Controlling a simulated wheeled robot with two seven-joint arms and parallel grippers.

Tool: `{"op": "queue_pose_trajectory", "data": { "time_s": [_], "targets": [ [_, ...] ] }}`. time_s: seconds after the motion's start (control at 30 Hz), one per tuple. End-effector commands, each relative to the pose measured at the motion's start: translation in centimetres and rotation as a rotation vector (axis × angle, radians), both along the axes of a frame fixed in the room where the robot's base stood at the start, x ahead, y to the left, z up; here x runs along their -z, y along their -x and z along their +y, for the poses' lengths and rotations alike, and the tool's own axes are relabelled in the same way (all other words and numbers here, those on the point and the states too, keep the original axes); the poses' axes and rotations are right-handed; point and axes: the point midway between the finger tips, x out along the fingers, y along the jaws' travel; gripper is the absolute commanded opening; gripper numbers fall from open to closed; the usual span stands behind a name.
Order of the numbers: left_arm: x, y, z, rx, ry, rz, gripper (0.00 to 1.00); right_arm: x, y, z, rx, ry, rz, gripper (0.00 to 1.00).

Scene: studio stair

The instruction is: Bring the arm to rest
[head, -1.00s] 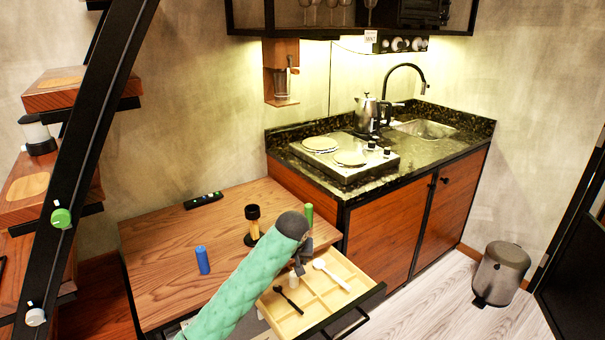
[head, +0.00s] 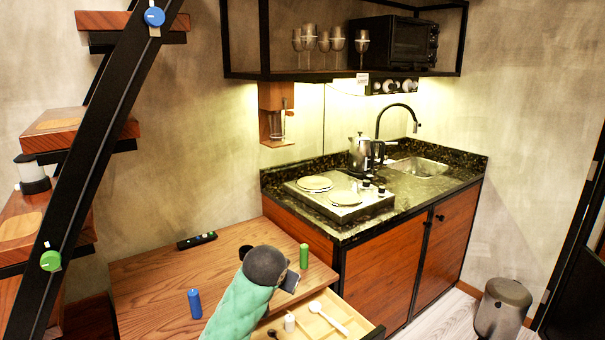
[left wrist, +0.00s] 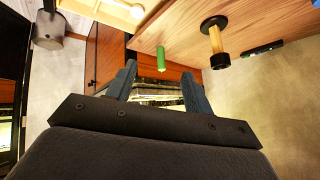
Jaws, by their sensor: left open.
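My left arm, in a green sleeve, reaches in from the bottom of the head view. My left gripper (head: 291,282) is above the table near the open drawer (head: 352,318), mostly hidden behind the dark wrist. In the left wrist view its two fingers (left wrist: 162,88) are spread apart with nothing between them. It appears clear of the table. My right gripper is in neither view.
The wooden table (head: 150,280) holds a blue cylinder (head: 195,303), green cylinder (head: 304,256), dark remote (head: 197,240) and black-and-yellow object (left wrist: 214,40). The drawer holds a white spoon (head: 328,316). A counter (head: 400,205) stands right; stairs (head: 80,130) rise left.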

Motion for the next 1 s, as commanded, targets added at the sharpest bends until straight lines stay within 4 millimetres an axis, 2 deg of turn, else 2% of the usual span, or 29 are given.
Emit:
{"op": "queue_pose_trajectory", "data": {
  "time_s": [0.17, 0.37, 1.0],
  "targets": [
    [1.3, 3.5, 1.4, 0.004, 0.022, -0.009, 0.52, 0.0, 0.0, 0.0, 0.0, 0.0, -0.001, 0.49],
    [3.9, 8.4, 3.3, -0.015, 0.056, 0.01, 0.52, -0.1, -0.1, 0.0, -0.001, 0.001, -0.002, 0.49],
    [15.6, 25.4, 8.8, -0.159, 0.143, 0.234, 0.52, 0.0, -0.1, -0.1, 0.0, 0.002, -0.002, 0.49]
  ]
}}
